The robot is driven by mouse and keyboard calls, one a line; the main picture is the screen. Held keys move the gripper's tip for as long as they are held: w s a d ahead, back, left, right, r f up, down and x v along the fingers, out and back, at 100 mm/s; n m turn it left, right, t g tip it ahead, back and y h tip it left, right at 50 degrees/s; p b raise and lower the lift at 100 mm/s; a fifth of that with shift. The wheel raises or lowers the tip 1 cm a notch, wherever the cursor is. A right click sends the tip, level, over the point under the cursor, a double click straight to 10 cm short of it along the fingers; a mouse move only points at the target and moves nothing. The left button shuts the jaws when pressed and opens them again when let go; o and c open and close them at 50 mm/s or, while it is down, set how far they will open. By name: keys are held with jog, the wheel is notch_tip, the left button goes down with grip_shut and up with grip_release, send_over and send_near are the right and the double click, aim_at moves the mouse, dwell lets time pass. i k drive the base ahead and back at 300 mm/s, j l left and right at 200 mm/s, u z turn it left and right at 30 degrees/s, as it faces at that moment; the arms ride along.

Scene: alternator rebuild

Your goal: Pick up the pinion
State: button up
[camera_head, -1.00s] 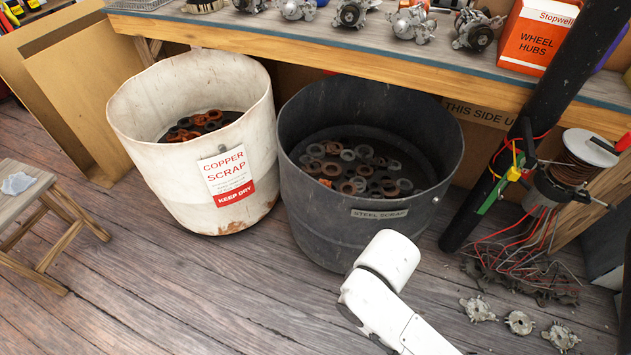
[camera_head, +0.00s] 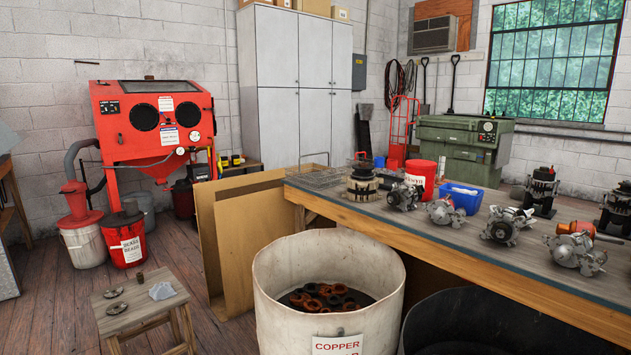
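A small wooden stool (camera_head: 143,319) stands at the lower left. On it is a small brown cylindrical part (camera_head: 140,277) standing upright near the back edge; it could be the pinion, but it is too small to tell. Two flat grey metal discs, a rear one (camera_head: 114,292) and a front one (camera_head: 117,308), lie to its left and front. A crumpled pale rag (camera_head: 161,291) lies to its right. My gripper is not in view.
A white copper scrap bin (camera_head: 275,315) stands front centre, with a dark bin (camera_head: 480,320) beside it. A long workbench (camera_head: 420,240) carries several alternators. Brown cardboard panels (camera_head: 235,240) stand between stool and bench. Wooden floor (camera_head: 50,290) is clear left of the stool.

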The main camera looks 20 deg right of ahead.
aim_at(140, 276)
jog(key=i+u, duration=0.25)
jog(key=i, duration=0.7)
jog(key=i+l+u, duration=0.25)
jog(key=i, duration=0.65)
jog(key=i+j, duration=0.1)
jog(key=i, duration=1.9)
